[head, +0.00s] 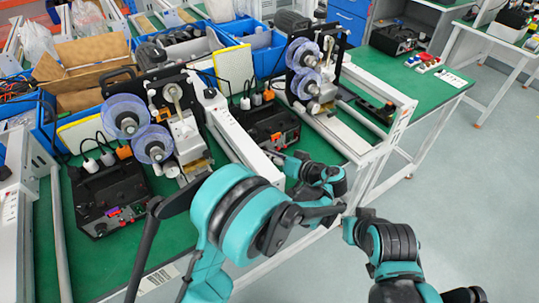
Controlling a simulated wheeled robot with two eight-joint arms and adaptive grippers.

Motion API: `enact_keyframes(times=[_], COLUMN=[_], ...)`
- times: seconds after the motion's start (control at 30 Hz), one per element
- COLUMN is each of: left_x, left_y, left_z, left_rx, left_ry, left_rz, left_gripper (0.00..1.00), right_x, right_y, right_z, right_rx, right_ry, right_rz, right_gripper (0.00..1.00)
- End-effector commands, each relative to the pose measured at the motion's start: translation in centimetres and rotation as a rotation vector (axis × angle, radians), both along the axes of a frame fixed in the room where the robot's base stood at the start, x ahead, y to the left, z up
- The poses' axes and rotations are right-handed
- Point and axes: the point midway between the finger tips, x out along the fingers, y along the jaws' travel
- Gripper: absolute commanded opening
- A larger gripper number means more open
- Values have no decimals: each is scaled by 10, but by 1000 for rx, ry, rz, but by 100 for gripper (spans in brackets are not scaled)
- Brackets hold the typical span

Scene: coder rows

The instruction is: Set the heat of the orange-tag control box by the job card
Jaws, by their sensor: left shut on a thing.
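A black control box (268,124) stands on the green bench at centre, with a small orange mark on its front that may be its tag. My left gripper (280,157) is at the lower front of this box, small and partly hidden by my own wrist. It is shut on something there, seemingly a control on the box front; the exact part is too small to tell. Yellow-edged sheets (234,66) stand behind the machines; no writing is readable. My right gripper is not in view.
Coder machines with clear blue reels (127,116) stand beside each box, with white rails (235,135) between stations. A third black box (393,39) is at the back right. Blue bins (270,55) line the back. The floor at right is clear.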

Motion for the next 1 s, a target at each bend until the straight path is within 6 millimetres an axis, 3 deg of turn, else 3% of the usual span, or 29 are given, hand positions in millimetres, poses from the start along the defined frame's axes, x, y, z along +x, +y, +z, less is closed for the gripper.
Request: enact_keyframes(times=[0.63,0.67,0.7,1.0], left_x=[1,1,1,0], left_y=[0,0,0,0], left_z=[0,0,0,0], left_rx=[51,51,51,44], left_ry=[34,34,34,31], left_rz=[0,0,0,0], left_gripper=[0,29,33,33], right_x=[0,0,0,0], right_y=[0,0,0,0], right_z=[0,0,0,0], right_rx=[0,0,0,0], right_ry=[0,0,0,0], right_rz=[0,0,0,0], right_gripper=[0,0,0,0])
